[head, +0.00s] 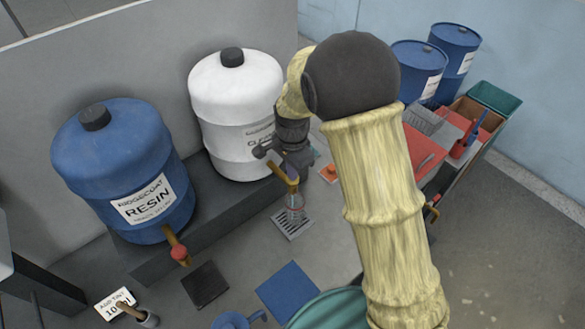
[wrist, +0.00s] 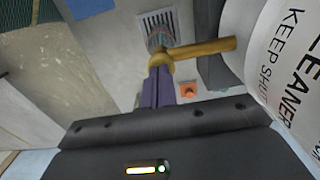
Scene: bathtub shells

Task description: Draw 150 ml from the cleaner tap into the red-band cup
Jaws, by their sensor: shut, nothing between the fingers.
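The white cleaner drum (head: 236,105) stands on the dark ledge. Its brass tap (head: 281,172) points forward and also crosses the wrist view (wrist: 208,47). A clear cup with a red band (head: 295,209) stands on a drain grate (head: 291,226), below the tap's outlet; the tap partly hides the cup (wrist: 160,38) in the wrist view. I cannot tell the liquid level in it. My gripper's purple fingers (wrist: 160,85) are together and empty, with their tips at the tap's outer end. I cannot tell whether they touch it. In the head view my wrist hides the fingers.
A blue resin drum (head: 125,165) with a red-knobbed tap (head: 177,246) stands to the left. A dark mat (head: 205,284) and a blue mat (head: 287,290) lie in front. A small orange item (head: 328,173) lies right of the grate. Blue barrels (head: 455,60) stand back right.

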